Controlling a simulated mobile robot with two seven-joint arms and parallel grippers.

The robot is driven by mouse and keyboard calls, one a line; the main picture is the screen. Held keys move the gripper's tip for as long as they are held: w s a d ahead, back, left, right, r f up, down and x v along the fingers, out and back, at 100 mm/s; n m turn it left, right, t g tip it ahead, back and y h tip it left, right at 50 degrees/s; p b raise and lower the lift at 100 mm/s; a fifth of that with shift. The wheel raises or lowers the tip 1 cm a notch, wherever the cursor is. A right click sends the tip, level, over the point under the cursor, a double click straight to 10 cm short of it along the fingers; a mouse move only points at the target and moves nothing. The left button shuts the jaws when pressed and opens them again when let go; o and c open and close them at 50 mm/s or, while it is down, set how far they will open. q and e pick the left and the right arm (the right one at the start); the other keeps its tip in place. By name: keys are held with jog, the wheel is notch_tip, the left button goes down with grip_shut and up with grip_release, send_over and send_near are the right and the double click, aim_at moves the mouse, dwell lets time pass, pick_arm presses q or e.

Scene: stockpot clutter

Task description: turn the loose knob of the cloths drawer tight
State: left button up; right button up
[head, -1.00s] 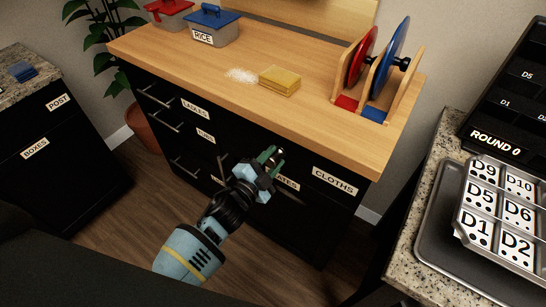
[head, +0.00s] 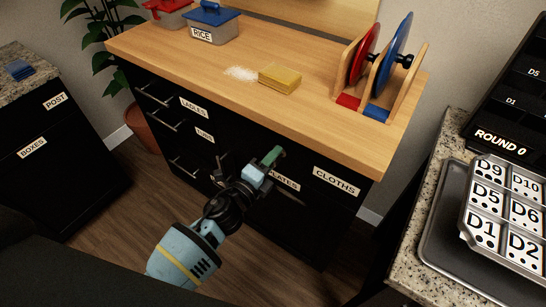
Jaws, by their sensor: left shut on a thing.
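The cloths drawer (head: 312,197) is a black front under the wooden counter, with a white "CLOTHS" label (head: 336,181) at its right. My left gripper (head: 274,156) is at the left part of this drawer front, just below the counter edge. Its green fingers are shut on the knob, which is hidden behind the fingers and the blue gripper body. How tight the knob sits cannot be seen. My right gripper is not in view.
The wooden counter (head: 190,75) overhangs the drawers. On it are a yellow sponge (head: 280,78), white grains (head: 240,73), a rice tub (head: 213,24) and a rack with red and blue discs (head: 392,65). Bar handles (head: 163,122) stick out at the left drawers.

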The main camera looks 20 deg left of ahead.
pick_arm(q)
jog(key=m, duration=0.4)
jog(key=shift+r+m, duration=0.1)
jog(key=shift+m, duration=0.2)
jog(key=o, duration=1.1)
jog(key=shift+o, duration=0.2)
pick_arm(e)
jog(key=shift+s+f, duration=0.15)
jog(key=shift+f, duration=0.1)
pick_arm(q)
jog(key=n, duration=0.4)
jog(key=shift+n, duration=0.4)
jog(key=n+p, duration=0.1)
jog(key=n, duration=0.1)
jog(key=shift+n, duration=1.3)
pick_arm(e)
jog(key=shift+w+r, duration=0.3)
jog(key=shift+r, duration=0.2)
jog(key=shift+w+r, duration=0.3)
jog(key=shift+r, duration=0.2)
